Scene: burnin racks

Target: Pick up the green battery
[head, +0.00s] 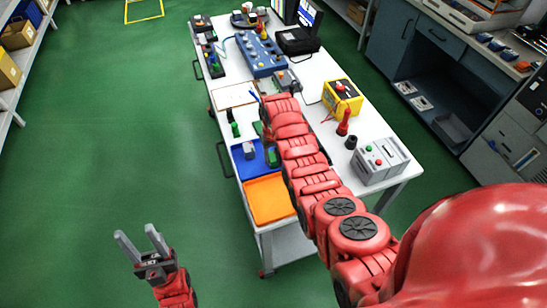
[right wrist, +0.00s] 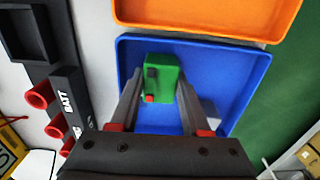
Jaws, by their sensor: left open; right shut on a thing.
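The green battery (right wrist: 160,78) is a small green block with dark and red marks at one end. In the right wrist view it sits between the two fingers of my right gripper (right wrist: 159,82), which is shut on it. It is over the blue tray (right wrist: 235,58); I cannot tell whether it touches the tray floor. In the head view a green block (head: 272,157) shows at the right side of the blue tray (head: 241,168), beside my right arm, which hides most of that gripper. My left gripper (head: 138,239) is open and empty, above the floor left of the table.
A grey block (head: 249,149) stands in the blue tray. An orange tray (head: 270,200) adjoins it. A black holder with red rings, marked BATT (right wrist: 65,100), is beside the tray. A yellow box (head: 342,97) and a grey box (head: 381,160) stand right of my arm. The left floor is clear.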

